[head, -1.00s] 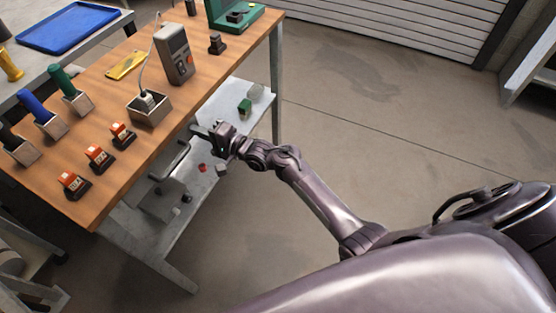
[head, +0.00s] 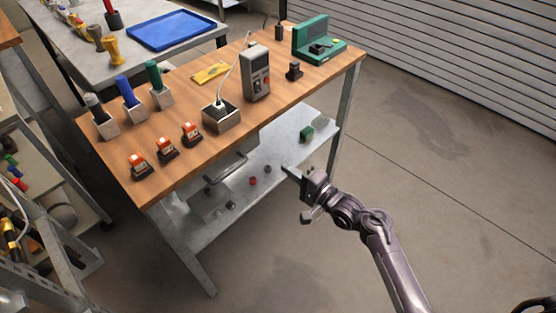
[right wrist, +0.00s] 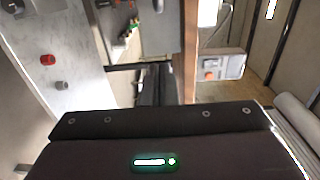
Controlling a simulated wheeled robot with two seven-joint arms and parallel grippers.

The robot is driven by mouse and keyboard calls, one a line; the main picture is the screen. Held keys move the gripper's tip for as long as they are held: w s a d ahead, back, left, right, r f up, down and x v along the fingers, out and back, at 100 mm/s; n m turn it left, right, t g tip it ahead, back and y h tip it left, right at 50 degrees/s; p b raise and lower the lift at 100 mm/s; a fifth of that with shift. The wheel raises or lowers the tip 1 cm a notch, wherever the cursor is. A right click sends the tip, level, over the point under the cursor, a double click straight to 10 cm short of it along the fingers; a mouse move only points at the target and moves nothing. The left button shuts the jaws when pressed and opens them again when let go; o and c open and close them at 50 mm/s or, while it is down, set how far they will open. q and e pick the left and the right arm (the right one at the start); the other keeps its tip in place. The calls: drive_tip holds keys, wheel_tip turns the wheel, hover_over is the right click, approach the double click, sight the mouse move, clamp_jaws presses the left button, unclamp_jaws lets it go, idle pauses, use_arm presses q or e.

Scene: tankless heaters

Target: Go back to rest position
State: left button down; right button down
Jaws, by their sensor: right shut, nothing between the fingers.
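My right gripper (head: 299,194) is shut and empty in the head view. It is in the air in front of the workbench (head: 352,62), near the edge of its lower shelf. In the right wrist view, the dark gripper body fills the bottom, and its fingers (right wrist: 157,85) point away from the camera. My left gripper is not in view.
The wooden top holds several orange-and-black parts (head: 166,149), metal holders with coloured handles (head: 126,92), a grey meter (head: 255,72) and a green case (head: 318,40). A blue tray (head: 172,30) lies on the table behind. The floor (head: 440,190) at right is clear.

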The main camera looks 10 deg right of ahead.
drive_tip(key=shift+v, duration=0.9)
drive_tip(key=shift+f, duration=0.1)
drive_tip(key=s+d+f+n+g+h, duration=0.1)
drive_tip(key=s+f+n+g+h, duration=0.1)
drive_tip(key=s+f, duration=0.6)
drive_tip(key=s+d+f+n+g+h, duration=0.2)
drive_tip(key=s+f+h, duration=0.1)
drive_tip(key=f, duration=1)
drive_tip(key=s+d+f+n+g+h, duration=0.1)
drive_tip(key=s+f+g+h, duration=0.1)
drive_tip(key=s+f, duration=0.6)
drive_tip(key=s+d+f+n+g+h, duration=0.1)
drive_tip(key=s+d+f+n+g, duration=0.1)
drive_tip(key=s+f, duration=0.3)
drive_tip(key=s+d+f+n+g+h, duration=0.1)
drive_tip(key=s+f, duration=0.4)
drive_tip(key=s, duration=0.7)
drive_tip(key=s+d+f+n+g+h+p, duration=0.1)
drive_tip(key=s+d+f+n+g+h, duration=0.1)
drive_tip(key=s, duration=0.7)
wheel_tip(320, 180, down, 3)
drive_tip(key=d+n+g, duration=0.1)
drive_tip(key=n+g, duration=0.1)
drive_tip(key=shift+s+d+n, duration=0.2)
drive_tip(key=shift+d+n, duration=0.1)
drive_tip(key=shift+n, duration=0.1)
